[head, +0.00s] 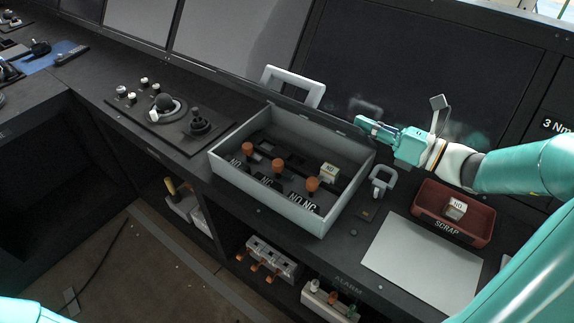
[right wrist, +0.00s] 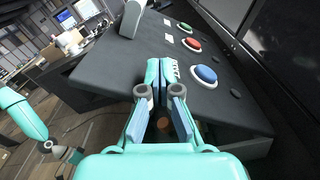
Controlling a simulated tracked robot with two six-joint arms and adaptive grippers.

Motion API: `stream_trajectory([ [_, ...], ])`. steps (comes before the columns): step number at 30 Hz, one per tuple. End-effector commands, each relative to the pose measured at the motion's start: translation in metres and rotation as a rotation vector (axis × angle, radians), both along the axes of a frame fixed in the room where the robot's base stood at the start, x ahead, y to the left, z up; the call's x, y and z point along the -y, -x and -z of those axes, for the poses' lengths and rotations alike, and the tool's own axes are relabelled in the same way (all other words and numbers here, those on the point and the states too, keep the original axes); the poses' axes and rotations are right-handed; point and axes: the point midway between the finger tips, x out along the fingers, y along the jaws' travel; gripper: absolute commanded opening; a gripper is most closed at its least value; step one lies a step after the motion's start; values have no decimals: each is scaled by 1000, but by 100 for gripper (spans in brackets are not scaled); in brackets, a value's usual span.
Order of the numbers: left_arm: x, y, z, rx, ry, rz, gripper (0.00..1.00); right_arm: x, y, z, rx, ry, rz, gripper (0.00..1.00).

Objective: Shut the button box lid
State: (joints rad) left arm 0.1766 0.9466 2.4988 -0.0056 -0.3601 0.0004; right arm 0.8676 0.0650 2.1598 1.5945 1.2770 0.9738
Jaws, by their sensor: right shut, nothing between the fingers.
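The button box (head: 228,165) is a grey open-topped tray on the dark console. Inside are several orange-topped buttons, labels reading NO, NC and NO NC, and a small pale NO block (head: 328,171). A pale upright frame (head: 293,88) stands behind the box's back edge; I cannot tell whether it belongs to the lid. No lid covers the box. My right gripper (head: 362,124) is shut and empty near the box's back right corner. Its closed fingers show in the right wrist view (right wrist: 163,72). The end of my left arm (right wrist: 68,154) shows small there; its fingers are unclear.
A red SCRAP tray (head: 452,231) holding a NO block, a blank pale sheet (head: 420,262) and a padlock-like loop (head: 381,179) lie right of the box. A joystick panel (head: 170,115) is on the left. A dark screen stands behind. Shelves below hold switch units (head: 270,260).

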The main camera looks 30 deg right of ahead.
Motion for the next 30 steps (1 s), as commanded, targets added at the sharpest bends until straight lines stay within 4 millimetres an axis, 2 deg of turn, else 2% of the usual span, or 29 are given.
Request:
stream_trajectory([
  [5, 0, 0, 1, 0, 0, 0, 55, 0, 0, 1, 0, 0, 0, 0],
  [15, 0, 0, 19, 0, 0, 0, 55, -18, 10, 22, 1, 0, 0, 0],
  [26, 0, 0, 19, 0, 0, 0, 55, -21, 11, 22, 0, 0, 1, 0],
  [30, 0, 0, 26, 0, 0, 0, 55, -24, 13, 30, 0, 0, 0, 0],
])
